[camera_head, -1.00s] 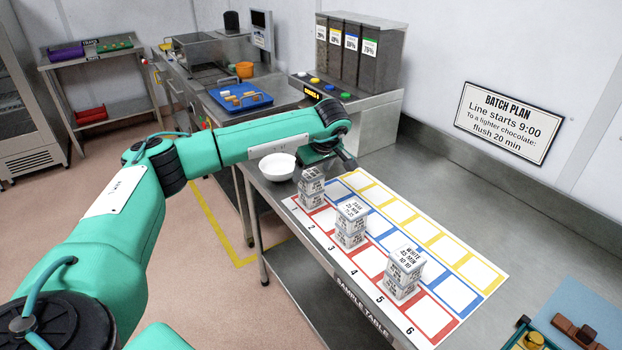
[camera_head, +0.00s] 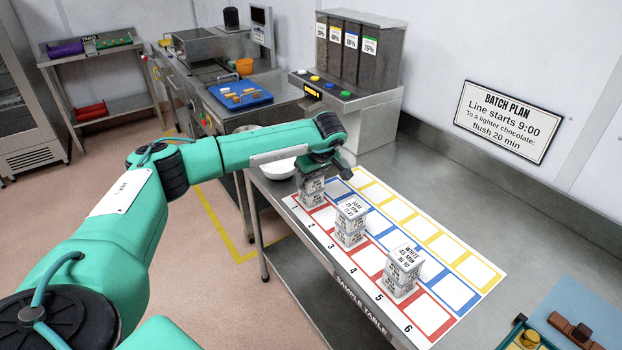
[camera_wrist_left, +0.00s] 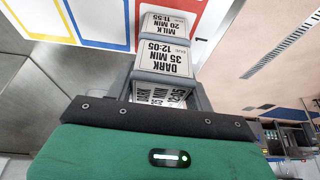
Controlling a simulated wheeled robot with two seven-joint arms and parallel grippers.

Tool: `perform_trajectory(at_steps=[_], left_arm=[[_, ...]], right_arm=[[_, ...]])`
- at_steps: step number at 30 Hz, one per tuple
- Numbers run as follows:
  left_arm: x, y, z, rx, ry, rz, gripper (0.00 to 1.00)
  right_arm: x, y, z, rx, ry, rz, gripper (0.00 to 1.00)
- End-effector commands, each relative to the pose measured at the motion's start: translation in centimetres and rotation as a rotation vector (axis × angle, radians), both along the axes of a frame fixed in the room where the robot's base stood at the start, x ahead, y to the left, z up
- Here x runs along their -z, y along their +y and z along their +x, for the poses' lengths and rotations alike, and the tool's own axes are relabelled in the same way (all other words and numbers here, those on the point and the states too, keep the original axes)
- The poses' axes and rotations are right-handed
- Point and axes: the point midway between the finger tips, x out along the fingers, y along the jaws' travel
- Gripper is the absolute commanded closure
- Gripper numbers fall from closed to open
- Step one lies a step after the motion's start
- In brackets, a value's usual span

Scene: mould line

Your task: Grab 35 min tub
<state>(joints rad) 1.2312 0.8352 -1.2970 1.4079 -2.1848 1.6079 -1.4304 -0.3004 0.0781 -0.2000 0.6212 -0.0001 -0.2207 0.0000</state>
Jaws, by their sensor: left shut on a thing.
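The 35 min tub (camera_wrist_left: 163,60) is labelled dark, 35 min, 12:05 in the left wrist view. It is the upper tub of a two-high stack on row 1 of the mat, and it shows below the gripper in the head view (camera_head: 311,184). A tub labelled milk, 20 min, 11:55 (camera_wrist_left: 165,24) is under it. My left gripper (camera_head: 320,172) has come down over the stack and is shut on the 35 min tub, with a finger at either side in the wrist view. The tub still appears to rest on the lower one. My right gripper is out of view.
Two more tub stacks stand on the mat (camera_head: 432,255), near row 3 (camera_head: 351,225) and row 5 (camera_head: 402,271). Dispensers (camera_head: 356,50) stand at the back. Yellow and blue cells are empty.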

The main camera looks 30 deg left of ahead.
Motion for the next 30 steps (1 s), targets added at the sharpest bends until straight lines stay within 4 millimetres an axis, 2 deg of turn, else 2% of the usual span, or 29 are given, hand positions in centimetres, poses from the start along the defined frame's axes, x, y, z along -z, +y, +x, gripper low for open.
perform_trajectory(at_steps=[5,11,17,24,30], left_arm=[[-0.6,0.0,0.0,-0.001,-0.001,-0.001,0.73],[-3.1,0.1,0.1,0.000,-0.005,0.000,0.73],[-8.4,0.0,0.1,-0.001,-0.007,-0.001,0.73],[-15.1,0.0,0.1,0.000,-0.006,0.000,0.73],[-18.6,0.0,0.1,0.000,-0.002,-0.001,0.73]], right_arm=[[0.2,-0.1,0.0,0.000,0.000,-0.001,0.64],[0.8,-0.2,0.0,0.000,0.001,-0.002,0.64],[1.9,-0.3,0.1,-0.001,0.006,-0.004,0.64],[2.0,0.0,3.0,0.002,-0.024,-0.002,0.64],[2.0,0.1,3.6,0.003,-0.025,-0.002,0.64]])
